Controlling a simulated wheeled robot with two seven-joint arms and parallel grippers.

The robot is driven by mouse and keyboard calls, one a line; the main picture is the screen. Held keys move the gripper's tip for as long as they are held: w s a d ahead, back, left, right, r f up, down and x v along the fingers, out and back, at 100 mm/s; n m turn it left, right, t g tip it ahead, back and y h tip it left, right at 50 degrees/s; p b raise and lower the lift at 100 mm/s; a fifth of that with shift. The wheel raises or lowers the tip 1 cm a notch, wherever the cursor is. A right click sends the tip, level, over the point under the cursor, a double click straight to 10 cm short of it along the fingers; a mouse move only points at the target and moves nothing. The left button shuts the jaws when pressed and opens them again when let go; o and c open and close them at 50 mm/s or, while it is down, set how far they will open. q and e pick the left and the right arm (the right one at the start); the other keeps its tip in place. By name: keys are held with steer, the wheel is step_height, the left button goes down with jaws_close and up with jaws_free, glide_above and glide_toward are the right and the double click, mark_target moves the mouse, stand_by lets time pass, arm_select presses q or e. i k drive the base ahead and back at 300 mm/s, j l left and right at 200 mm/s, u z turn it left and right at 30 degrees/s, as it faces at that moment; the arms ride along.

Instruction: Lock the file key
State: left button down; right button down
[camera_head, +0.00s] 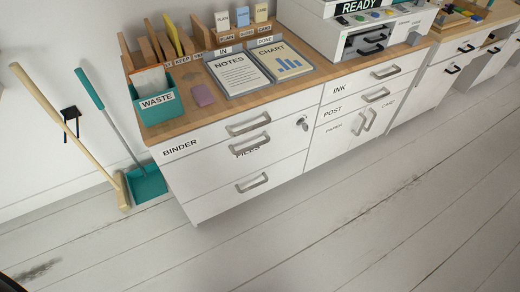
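The grey file key (303,124) shows at the right end of the white drawer front labelled FILES (280,139). It appears to sit in a lock there, but its turn is too small to tell. The FILES drawer looks closed, flush with the fronts around it. Its grey handle (250,144) partly covers the label. Neither of my grippers is in view.
The wooden desktop (200,120) holds a teal WASTE bin (158,105), NOTES (239,74) and CHART (281,62) trays, and a printer (375,30). A broom (75,140) and teal dustpan (148,184) stand left. The floor (330,225) in front is clear.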

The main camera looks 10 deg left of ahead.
mark_target(306, 128)
steer(key=i+l+u, duration=0.25)
steer(key=i, duration=0.2)
steer(key=i+l+u, duration=0.1)
steer(key=i+u, duration=0.15)
steer(key=i, duration=0.2)
steer(key=i+l+u, duration=0.25)
steer(key=i, duration=0.15)
